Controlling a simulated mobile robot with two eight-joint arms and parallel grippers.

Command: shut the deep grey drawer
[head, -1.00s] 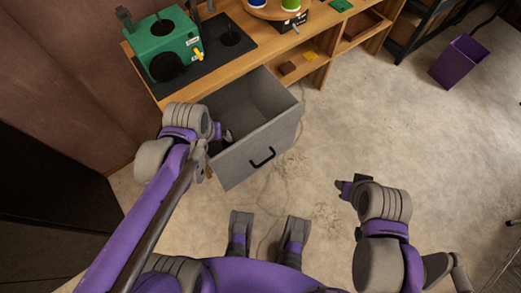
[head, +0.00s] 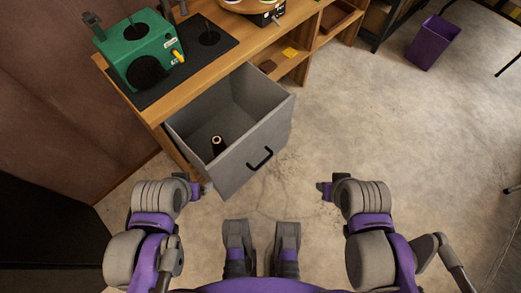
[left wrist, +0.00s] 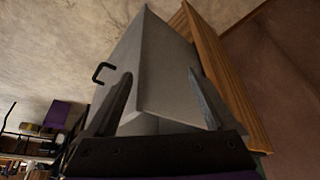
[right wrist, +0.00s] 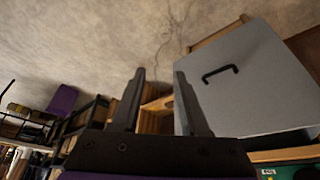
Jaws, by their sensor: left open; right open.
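The deep grey drawer (head: 262,160) stands pulled out of the wooden bench in the head view, its black bar handle (head: 260,159) on the front panel. A dark cylinder with a pale top (head: 217,145) stands inside it. My left gripper (head: 204,188) is open and empty, just left of the drawer's near front corner; whether it touches is unclear. In the left wrist view the drawer (left wrist: 165,75) shows beyond the open fingers. My right gripper (head: 322,190) is open and empty, to the right of the drawer and apart from it. The right wrist view shows the drawer front (right wrist: 255,85) and handle.
The wooden bench top (head: 205,70) carries a green machine (head: 140,48) on a dark mat and a round tray of spools at the back. A purple bin (head: 433,42) stands far right. The floor right of the drawer is clear.

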